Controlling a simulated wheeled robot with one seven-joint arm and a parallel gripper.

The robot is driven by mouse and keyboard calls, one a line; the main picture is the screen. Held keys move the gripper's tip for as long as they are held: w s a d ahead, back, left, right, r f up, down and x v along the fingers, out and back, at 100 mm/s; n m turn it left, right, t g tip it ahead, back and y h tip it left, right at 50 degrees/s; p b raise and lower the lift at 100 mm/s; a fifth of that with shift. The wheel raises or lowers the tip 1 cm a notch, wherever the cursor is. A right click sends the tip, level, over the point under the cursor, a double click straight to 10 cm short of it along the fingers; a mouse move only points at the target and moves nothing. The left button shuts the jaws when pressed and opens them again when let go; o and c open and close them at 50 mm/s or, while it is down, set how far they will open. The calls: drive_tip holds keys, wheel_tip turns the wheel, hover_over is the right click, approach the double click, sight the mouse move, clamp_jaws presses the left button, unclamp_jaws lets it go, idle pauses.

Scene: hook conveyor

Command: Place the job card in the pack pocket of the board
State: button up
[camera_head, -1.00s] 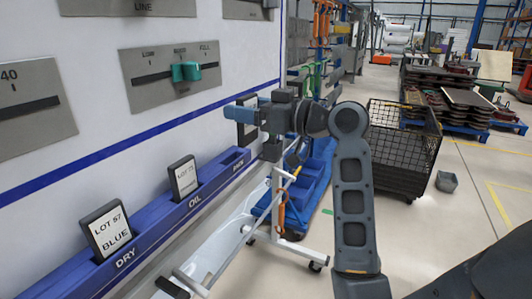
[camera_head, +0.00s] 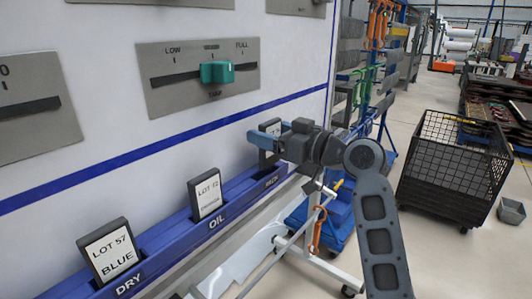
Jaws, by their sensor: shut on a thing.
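My gripper (camera_head: 268,137) has blue fingers shut on a dark-framed job card (camera_head: 269,158) with a pale face, upright at the right end of the blue pocket rail. The card's lower edge is at the pack pocket (camera_head: 271,181), just above its label. I cannot tell how deep it sits in the pocket. The fingers hide part of the card, and its writing is too small to read. The board (camera_head: 110,95) is white with a blue stripe.
A LOT 57 BLUE card (camera_head: 111,252) stands in the DRY pocket and a LOT 72 card (camera_head: 206,195) in the OIL pocket. A teal slider (camera_head: 217,72) sticks out above. A white-framed cart (camera_head: 325,257) and a black mesh cage (camera_head: 452,165) stand right.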

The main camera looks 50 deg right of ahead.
sight(271, 155)
drive_tip(key=shift+w+a+f, duration=0.1)
drive_tip(key=shift+w+f, duration=0.05)
drive_tip(key=shift+f, duration=0.65)
drive_tip(key=shift+w+a+f, duration=0.15)
drive_tip(key=shift+w+f, duration=0.05)
drive_tip(key=shift+f, duration=0.55)
drive_tip(key=shift+w+a+f, duration=0.1)
drive_tip(key=shift+w+f, duration=0.05)
drive_tip(key=shift+f, duration=0.65)
drive_tip(key=shift+f+b, duration=0.1)
drive_tip(key=shift+b, duration=0.2)
drive_tip(key=shift+f, duration=0.15)
drive_tip(key=o, duration=1.1)
drive_tip(key=shift+c, duration=0.2)
